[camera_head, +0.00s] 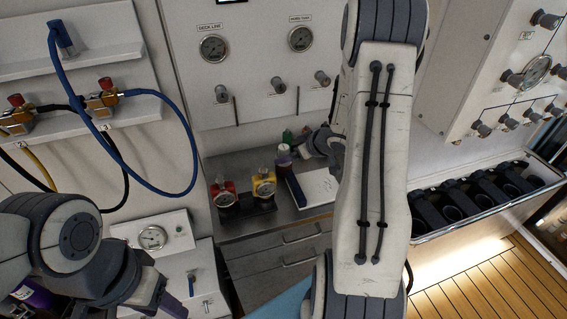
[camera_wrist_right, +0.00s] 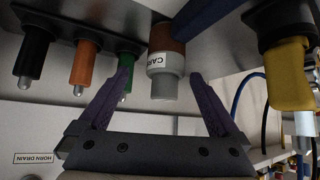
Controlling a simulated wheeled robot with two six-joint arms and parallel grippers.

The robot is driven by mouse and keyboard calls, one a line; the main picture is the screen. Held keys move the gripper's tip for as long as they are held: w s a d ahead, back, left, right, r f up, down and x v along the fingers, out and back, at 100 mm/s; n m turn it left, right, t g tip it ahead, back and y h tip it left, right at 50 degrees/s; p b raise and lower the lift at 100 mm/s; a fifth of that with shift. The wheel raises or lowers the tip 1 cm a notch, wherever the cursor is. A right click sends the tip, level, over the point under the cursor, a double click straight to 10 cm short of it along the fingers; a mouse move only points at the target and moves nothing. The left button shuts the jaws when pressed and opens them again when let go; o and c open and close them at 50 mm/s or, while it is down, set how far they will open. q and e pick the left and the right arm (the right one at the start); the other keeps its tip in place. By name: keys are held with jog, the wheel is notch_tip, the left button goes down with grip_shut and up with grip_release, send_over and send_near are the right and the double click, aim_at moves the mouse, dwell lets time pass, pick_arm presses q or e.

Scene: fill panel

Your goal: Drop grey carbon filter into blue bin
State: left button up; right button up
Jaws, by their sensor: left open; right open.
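A carbon filter with a brown body, a white label reading "CAR" and a grey end (camera_wrist_right: 164,85) shows in the right wrist view. It appears to be the pale-capped cylinder (camera_head: 284,158) on the bench in the head view. My right gripper (camera_wrist_right: 161,76) is open, its purple fingers on either side of the grey end, with gaps visible. In the head view my right arm hides most of that gripper. My left gripper (camera_head: 172,304) is open at the lower left, partly cut off, away from the filter. A blue surface (camera_head: 286,303) shows at the bottom; I cannot tell whether it is the bin.
A blue-edged white box (camera_head: 314,187) lies close beside the filter on the metal bench (camera_head: 238,229).

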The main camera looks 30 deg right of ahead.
jog(key=x, duration=0.6)
jog(key=shift+w+a+f, duration=0.1)
jog(key=shift+w+a, duration=0.1)
jog(key=shift+a, duration=0.25)
jog(key=shift+c, duration=0.3)
grip_shut()
